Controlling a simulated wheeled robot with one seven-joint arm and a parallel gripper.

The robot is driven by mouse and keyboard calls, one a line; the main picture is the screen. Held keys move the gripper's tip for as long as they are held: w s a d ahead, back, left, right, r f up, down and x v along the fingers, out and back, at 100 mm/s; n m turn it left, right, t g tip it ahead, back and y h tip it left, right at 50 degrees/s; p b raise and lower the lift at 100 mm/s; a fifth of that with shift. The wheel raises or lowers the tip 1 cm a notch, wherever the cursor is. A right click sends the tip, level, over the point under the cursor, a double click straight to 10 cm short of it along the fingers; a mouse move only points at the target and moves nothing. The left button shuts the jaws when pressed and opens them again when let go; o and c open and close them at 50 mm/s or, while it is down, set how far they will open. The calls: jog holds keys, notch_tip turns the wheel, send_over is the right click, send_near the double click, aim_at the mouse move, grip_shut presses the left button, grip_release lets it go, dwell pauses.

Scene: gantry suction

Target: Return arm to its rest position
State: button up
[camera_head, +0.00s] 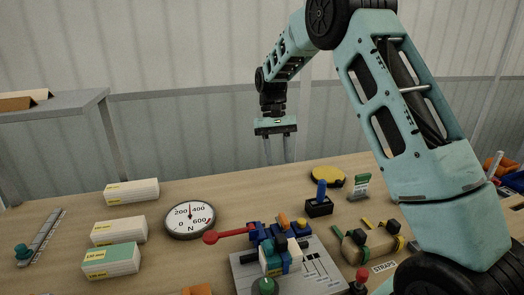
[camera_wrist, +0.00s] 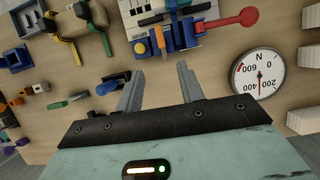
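My gripper (camera_head: 278,152) hangs above the back part of the wooden table (camera_head: 240,190), fingers pointing down. It also shows in the wrist view (camera_wrist: 158,85), where its two grey fingers stand apart with nothing between them. My gripper is open and empty. My teal arm rises from the lower right, bends at the top and comes down to the gripper. The fingertips look clear of the objects on the table.
A dial gauge (camera_head: 190,219), several labelled boxes (camera_head: 120,232), a grey plate (camera_head: 245,278) with a red-knobbed lever (camera_head: 230,234), a blue-handled block (camera_head: 319,205) and a yellow disc (camera_head: 327,176) occupy the table. A grey shelf (camera_head: 60,108) stands at left. The air around my gripper is free.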

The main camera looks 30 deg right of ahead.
jog(key=s+a+r+n+t, duration=0.1)
jog(key=s+a+n, duration=0.2)
jog(key=s+a, duration=0.5)
jog(key=s+a+r+n+t, duration=0.1)
jog(key=s+a+r+n, duration=0.2)
jog(key=a, duration=1)
jog(key=s+a+f+n+t, duration=0.1)
jog(key=s+a+f+n, duration=0.1)
jog(key=s, duration=0.8)
jog(key=s+a+f+n+t, duration=0.1)
jog(key=s+a+f+n, duration=0.1)
jog(key=s, duration=0.8)
jog(key=shift+a+n+h, duration=0.3)
jog(key=shift+a+n, duration=0.3)
jog(key=shift+a, duration=0.15)
